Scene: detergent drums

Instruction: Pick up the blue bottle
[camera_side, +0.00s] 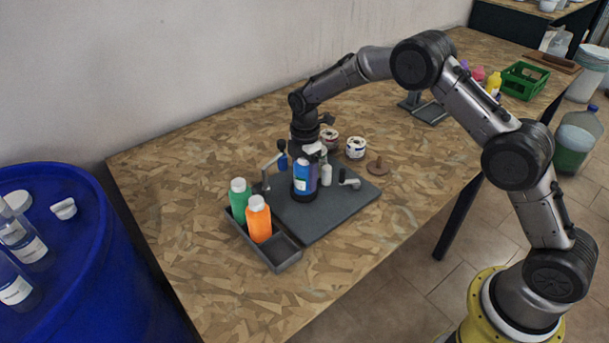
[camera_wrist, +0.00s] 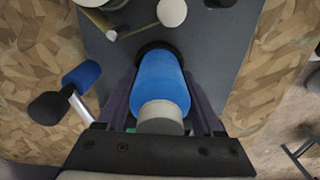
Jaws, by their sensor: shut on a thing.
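The blue bottle (camera_side: 305,178) stands upright on the dark grey board, its base at a dark round holder. In the wrist view the blue bottle (camera_wrist: 163,84) lies between the two fingers, its pale grey cap toward the camera. My gripper (camera_side: 310,158) is above and around the bottle in the side view, and shut on it. In the wrist view my gripper (camera_wrist: 163,100) has one finger on each side of the bottle. Whether the base is still in contact with the holder is hard to tell.
A grey tray (camera_side: 284,254) holds a green bottle (camera_side: 240,199) and an orange bottle (camera_side: 258,219). The grey board (camera_side: 335,205) carries clamps and a small white bottle (camera_side: 326,175). Two white tubs (camera_side: 355,148) stand behind. The table's front left is clear.

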